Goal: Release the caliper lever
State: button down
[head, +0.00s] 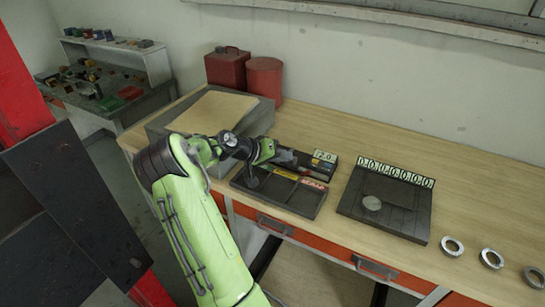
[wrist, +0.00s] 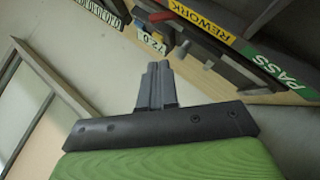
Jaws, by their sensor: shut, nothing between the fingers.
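My gripper (head: 284,156) is shut and empty, above the back of the dark sorting tray. In the wrist view its grey fingers (wrist: 157,82) are pressed together. Beyond the fingertips, near the top edge, is a small red piece (wrist: 183,12), perhaps the caliper lever, with a blue part (wrist: 158,28) beside it; I cannot be sure which is the lever. They are apart from the fingers in the picture. A number plate (head: 325,156) reading about 12.0 stands at this spot and also shows in the wrist view (wrist: 150,40). My gripper hides part of the fixture.
The dark divided tray (head: 284,202) has coloured labels, REWORK (wrist: 205,35) and PASS (wrist: 280,70) among them. A dark gauge board (head: 388,218) with a numbered strip lies to the right. Metal rings (head: 452,246) lie beyond it.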

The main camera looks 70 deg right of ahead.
aim_at(305, 173)
jog(key=x, duration=0.4)
jog(key=shift+a, duration=0.2)
jog(key=shift+s+a+f, duration=0.1)
jog(key=shift+s+f, duration=0.85)
jog(key=shift+f, duration=0.05)
jog(key=shift+s+a+f, duration=0.1)
jog(key=shift+s+f, duration=0.15)
jog(key=shift+w, duration=0.15)
